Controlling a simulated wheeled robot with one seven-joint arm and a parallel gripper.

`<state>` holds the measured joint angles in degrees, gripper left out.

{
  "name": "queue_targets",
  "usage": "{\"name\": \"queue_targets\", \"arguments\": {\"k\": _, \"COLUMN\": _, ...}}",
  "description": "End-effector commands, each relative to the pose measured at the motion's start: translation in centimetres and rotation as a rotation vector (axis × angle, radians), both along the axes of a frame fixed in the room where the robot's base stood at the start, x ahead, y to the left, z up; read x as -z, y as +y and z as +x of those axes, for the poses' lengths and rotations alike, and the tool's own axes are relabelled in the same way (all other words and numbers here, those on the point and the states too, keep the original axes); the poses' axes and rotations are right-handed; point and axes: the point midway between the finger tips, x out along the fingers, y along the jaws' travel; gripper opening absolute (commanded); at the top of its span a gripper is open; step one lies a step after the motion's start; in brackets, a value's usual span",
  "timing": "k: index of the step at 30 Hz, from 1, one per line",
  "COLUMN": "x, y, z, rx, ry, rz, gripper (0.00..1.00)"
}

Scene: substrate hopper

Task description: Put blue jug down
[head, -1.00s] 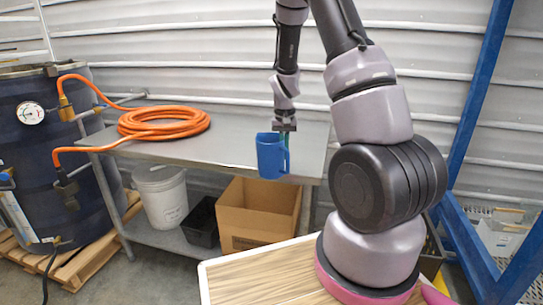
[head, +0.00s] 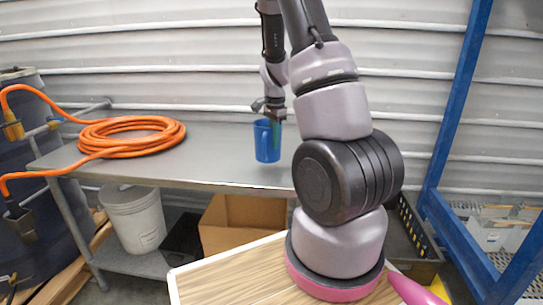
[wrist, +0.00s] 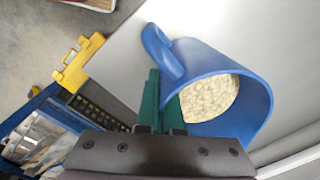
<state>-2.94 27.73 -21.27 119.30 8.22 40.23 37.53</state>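The blue jug (head: 266,141) is upright over the right part of the grey metal table (head: 220,165). Whether its base touches the tabletop cannot be told. In the wrist view the jug (wrist: 256,100) holds pale granular material (wrist: 209,97), and its looped handle (wrist: 160,50) points toward the upper left. My gripper (head: 275,122) is at the jug's upper right side in the head view.
A coiled orange hose (head: 130,135) lies on the left of the table. Below are a white bucket (head: 134,215), a black bin (head: 183,238) and a cardboard box (head: 240,222). A blue frame (head: 455,120) stands at right. The tabletop between hose and jug is clear.

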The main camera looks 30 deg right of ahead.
Motion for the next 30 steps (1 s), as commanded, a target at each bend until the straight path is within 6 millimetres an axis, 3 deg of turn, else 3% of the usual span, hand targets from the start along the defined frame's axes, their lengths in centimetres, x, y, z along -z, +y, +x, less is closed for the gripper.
{"name": "queue_targets", "arguments": {"k": 13, "x": 4.6, "y": 0.0, "z": 0.0, "rx": -0.002, "ry": 0.000, "rz": 0.000, "gripper": 0.00}}
{"name": "queue_targets", "arguments": {"k": 24, "x": 5.0, "y": 0.0, "z": 0.1, "rx": -0.002, "ry": -0.001, "rz": 0.000, "gripper": 0.00}}
{"name": "queue_targets", "arguments": {"k": 25, "x": 5.0, "y": 0.0, "z": 0.0, "rx": -0.002, "ry": -0.001, "rz": 0.000, "gripper": 0.07}}
{"name": "queue_targets", "arguments": {"k": 27, "x": 5.0, "y": 0.0, "z": 0.0, "rx": -0.002, "ry": -0.001, "rz": 0.000, "gripper": 0.34}}
{"name": "queue_targets", "arguments": {"k": 30, "x": 5.0, "y": 0.0, "z": 0.0, "rx": -0.003, "ry": -0.001, "rz": 0.000, "gripper": 0.34}}
